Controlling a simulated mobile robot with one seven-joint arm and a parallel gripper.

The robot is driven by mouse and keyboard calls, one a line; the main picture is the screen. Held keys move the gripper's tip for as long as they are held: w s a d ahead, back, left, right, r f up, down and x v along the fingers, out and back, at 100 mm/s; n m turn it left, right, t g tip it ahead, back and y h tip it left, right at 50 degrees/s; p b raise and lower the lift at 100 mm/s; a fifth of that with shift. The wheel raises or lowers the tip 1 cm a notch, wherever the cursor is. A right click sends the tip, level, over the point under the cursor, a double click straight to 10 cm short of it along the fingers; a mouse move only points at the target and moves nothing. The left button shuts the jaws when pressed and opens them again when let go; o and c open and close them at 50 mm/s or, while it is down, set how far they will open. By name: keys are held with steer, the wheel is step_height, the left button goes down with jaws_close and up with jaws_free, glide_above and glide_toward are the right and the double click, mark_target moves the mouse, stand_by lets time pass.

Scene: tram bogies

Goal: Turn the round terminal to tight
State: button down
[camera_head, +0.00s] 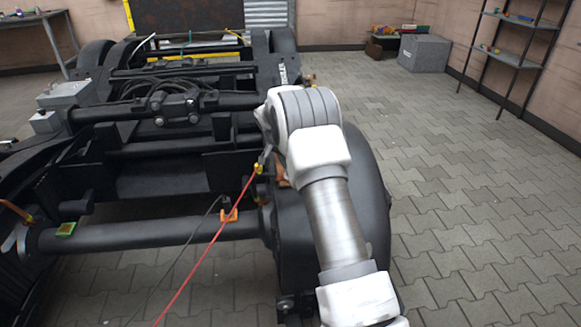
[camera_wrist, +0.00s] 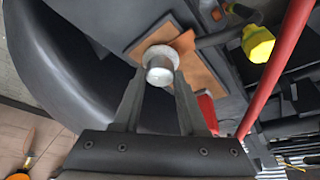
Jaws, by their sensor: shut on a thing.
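The round terminal (camera_wrist: 160,62) is a short silver-grey stud with a wider washer-like base, in the upper middle of the wrist view. It sits on a copper-brown plate (camera_wrist: 200,72) fixed to the black bogie. My gripper (camera_wrist: 159,76) is shut on the terminal, with one finger on each side of it. In the head view my gripper (camera_head: 267,153) is at the bogie's right side, mostly behind my arm. The terminal is hidden there.
A yellow-ended connector (camera_wrist: 258,43) with a red cable (camera_wrist: 280,70) lies close to the right of the terminal. The black bogie frame (camera_head: 150,232) fills the left of the head view. Open paved floor (camera_head: 460,190) lies to the right, with a grey box (camera_head: 424,53) behind.

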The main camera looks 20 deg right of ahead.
steer(key=shift+w+a+m+g+h+p, duration=0.15)
steer(key=shift+m+g+p, duration=0.3)
steer(key=shift+m, duration=0.65)
steer(key=shift+s+d+m+g+h+p, duration=0.15)
steer(key=shift+m+g+p, duration=0.25)
steer(key=shift+m, duration=0.7)
steer(key=shift+w+a, duration=0.1)
steer(key=shift+c, duration=2.2)
jaws_free()
steer(key=p+v, duration=0.4)
steer(key=v, duration=1.3)
steer(key=shift+p, duration=0.3)
steer(key=shift+r, duration=0.15)
